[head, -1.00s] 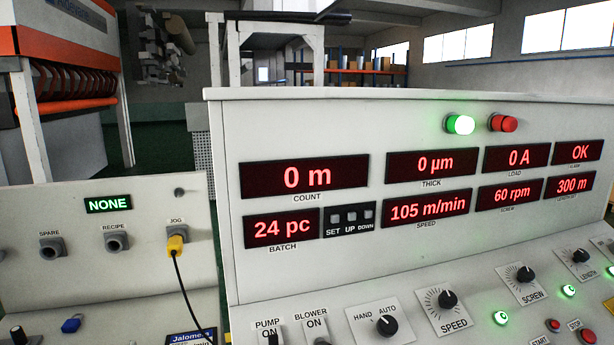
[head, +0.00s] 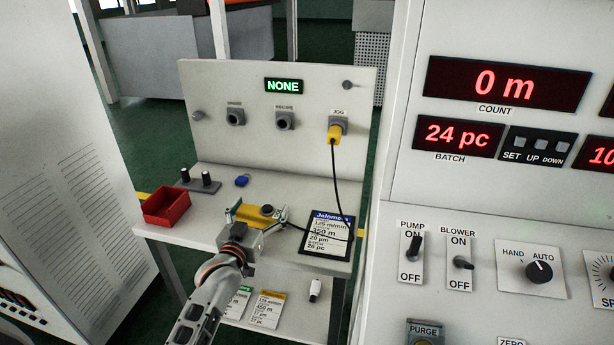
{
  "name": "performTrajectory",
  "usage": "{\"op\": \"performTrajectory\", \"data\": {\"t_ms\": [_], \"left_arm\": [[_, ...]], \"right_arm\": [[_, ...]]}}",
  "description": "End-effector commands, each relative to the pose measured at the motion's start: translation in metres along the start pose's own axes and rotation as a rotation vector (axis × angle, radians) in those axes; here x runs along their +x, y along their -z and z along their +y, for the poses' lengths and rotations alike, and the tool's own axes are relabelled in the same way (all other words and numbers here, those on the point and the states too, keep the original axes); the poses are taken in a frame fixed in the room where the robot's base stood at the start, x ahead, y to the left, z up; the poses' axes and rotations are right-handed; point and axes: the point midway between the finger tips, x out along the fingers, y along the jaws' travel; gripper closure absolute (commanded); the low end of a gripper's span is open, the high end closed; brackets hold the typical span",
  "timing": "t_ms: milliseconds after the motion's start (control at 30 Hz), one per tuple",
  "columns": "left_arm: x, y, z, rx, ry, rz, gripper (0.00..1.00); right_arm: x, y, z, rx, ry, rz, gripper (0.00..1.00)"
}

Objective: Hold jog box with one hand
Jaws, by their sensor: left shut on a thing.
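The yellow jog box (head: 252,214) with a dark round button lies on the small side table in the head view. My left gripper (head: 258,215) comes in from below and is shut on the jog box, one finger on each side. A black cable runs from the box to a yellow plug (head: 334,134) in the JOG socket of the upright panel (head: 300,75). The gripper hides the box's near side. My right gripper is not in view.
More cards and a small white item lie on a lower shelf. The large control console (head: 470,205) stands at the right.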

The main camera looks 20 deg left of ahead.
Motion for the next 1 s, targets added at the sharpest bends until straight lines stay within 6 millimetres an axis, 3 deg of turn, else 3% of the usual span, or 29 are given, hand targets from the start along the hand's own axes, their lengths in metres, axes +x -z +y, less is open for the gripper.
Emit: {"op": "performTrajectory", "data": {"t_ms": [267, 300, 333, 733, 1000], "left_arm": [[0.0, 0.0, 0.0, 0.0, 0.0, 0.0, 0.31], [0.0, 0.0, 0.0, 0.0, 0.0, 0.0, 0.08], [0.0, 0.0, 0.0, 0.0, 0.0, 0.0, 0.0], [-0.008, -0.001, 0.0, 0.0, 0.0, -0.001, 0.0], [-0.056, -0.001, 0.0, -0.001, 0.0, -0.002, 0.0]], "right_arm": [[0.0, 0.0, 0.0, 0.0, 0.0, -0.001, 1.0], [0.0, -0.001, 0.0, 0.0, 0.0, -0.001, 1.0], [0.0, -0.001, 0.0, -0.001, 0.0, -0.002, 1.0], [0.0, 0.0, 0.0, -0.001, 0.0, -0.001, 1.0], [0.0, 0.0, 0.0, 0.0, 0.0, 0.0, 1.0]]}}
